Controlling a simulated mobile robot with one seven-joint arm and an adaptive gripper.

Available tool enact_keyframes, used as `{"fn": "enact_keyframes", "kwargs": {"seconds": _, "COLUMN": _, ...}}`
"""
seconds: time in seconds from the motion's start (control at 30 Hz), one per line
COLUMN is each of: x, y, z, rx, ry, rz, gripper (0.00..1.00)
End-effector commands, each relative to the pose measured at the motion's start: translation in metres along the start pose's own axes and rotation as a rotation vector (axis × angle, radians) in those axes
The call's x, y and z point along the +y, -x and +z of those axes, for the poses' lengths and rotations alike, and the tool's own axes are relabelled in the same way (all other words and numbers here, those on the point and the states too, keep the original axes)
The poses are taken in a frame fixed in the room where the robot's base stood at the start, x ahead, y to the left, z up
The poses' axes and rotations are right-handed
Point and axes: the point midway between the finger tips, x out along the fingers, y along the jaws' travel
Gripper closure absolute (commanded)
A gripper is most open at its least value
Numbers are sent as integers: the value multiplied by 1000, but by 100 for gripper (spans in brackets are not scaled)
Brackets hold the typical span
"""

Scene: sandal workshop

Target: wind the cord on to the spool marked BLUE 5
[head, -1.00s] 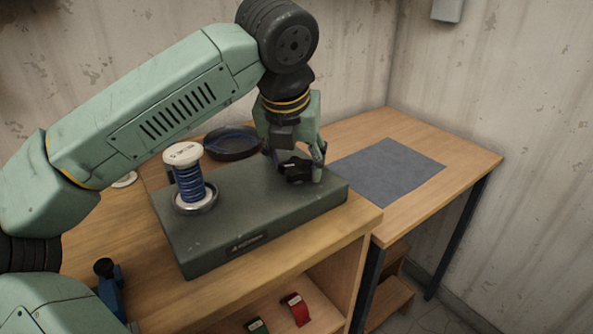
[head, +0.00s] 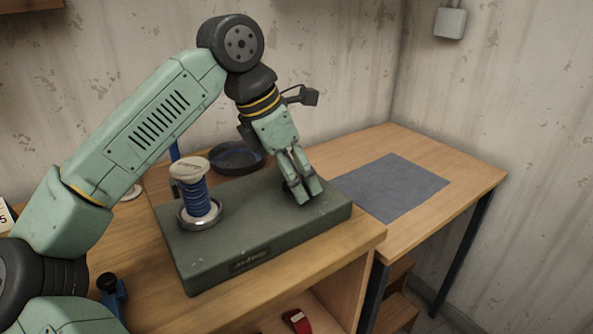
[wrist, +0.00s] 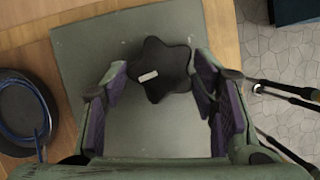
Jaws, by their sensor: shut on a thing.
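A spool (head: 188,167) with a pale top and blue cord (head: 198,199) around its core stands upright in a metal ring on the left of a grey-green winder base (head: 260,241). The marking on its top is too small to read. My gripper (head: 303,196) points down at the right of the base. In the head view the fingers mostly hide the knob.
A dark round dish (head: 237,157) stands behind the base; blue cord (wrist: 42,135) shows in it. A grey mat (head: 392,188) lies clear on the right table. A red item (head: 297,320) is on the shelf below. A blue post (head: 174,151) rises behind the spool.

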Motion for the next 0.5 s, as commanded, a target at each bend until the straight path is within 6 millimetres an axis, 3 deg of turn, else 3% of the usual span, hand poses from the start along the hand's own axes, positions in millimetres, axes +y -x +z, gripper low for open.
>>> {"fn": "enact_keyframes", "kwargs": {"seconds": 0.5, "x": 4, "y": 1, "z": 2, "rx": -1, "ry": -377, "rz": -155, "gripper": 75}}
